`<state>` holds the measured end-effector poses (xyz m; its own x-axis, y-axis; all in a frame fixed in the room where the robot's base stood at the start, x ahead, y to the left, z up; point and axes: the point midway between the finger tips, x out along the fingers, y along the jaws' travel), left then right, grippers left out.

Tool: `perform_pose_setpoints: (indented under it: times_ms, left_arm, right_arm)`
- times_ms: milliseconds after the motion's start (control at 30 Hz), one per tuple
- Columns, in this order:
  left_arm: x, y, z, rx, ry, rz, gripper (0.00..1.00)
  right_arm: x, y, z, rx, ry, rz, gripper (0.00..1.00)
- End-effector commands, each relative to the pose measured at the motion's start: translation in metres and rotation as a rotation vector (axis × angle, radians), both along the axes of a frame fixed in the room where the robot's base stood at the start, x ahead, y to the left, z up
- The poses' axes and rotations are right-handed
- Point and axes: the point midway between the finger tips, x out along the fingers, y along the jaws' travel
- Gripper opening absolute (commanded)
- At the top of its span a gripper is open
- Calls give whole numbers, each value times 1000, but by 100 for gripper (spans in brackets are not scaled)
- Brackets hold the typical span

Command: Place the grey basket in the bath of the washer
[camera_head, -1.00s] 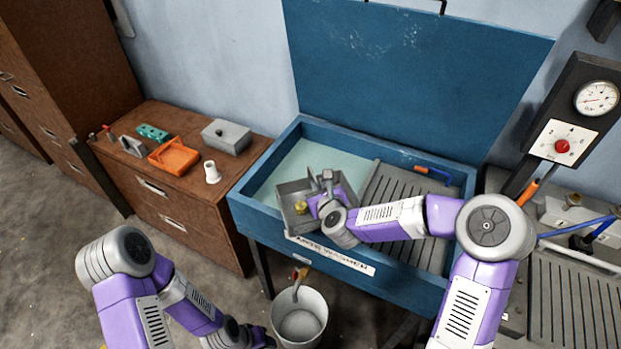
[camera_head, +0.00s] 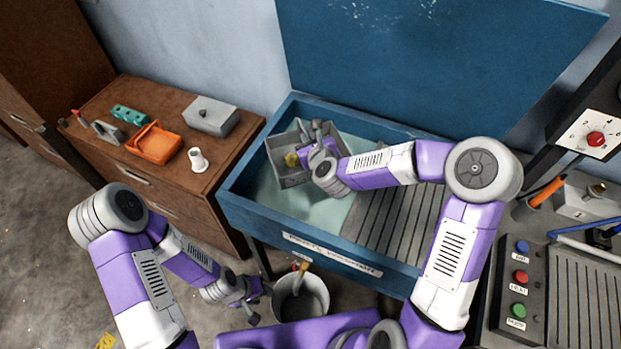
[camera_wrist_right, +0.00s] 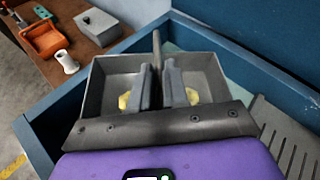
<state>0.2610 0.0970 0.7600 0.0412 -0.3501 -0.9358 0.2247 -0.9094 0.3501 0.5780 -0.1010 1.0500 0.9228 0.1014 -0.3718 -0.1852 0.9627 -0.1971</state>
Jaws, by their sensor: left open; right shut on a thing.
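The grey basket (camera_head: 291,178) is an open box with a yellowish part inside. It is over the back left of the bath (camera_head: 310,205) of the blue washer (camera_head: 240,212), which holds pale green liquid. I cannot tell whether it touches the liquid or the bath floor. My right gripper (camera_head: 316,132) is shut on the basket's upright middle plate; in the right wrist view the fingers (camera_wrist_right: 156,88) stand beside that plate, with the basket (camera_wrist_right: 97,95) around them. My left gripper (camera_head: 258,303) is open and empty, low beside the bucket, away from the washer.
The washer's blue lid (camera_head: 420,60) stands open behind. A ribbed drainboard (camera_head: 400,215) fills its right side. A bucket (camera_head: 303,300) stands in front. A brown cabinet (camera_head: 160,190) at left carries an orange tray (camera_head: 155,143), a grey box (camera_head: 210,116) and a white spool (camera_head: 198,160).

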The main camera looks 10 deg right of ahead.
Motion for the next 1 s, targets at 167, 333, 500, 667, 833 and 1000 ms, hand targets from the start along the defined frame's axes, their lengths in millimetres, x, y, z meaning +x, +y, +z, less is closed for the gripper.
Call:
perform_pose_setpoints:
  times_ms: [167,333,500,667,833,1000]
  left_arm:
    - [0,0,-9,0,0,0,43]
    - [0,0,-18,0,0,0,43]
    - [0,0,-27,0,0,0,43]
    - [0,0,-32,0,0,0,43]
    - [0,0,-37,0,0,0,43]
    - [0,0,-41,0,0,0,43]
  right_arm:
    - [0,0,-18,0,-1,0,0]
    - [0,0,-37,0,1,1,0]
    - [0,0,-57,1,0,0,0]
    - [0,0,-73,0,0,0,0]
    - [0,0,-103,1,2,-1,0]
    - [1,0,-126,1,-1,-1,0]
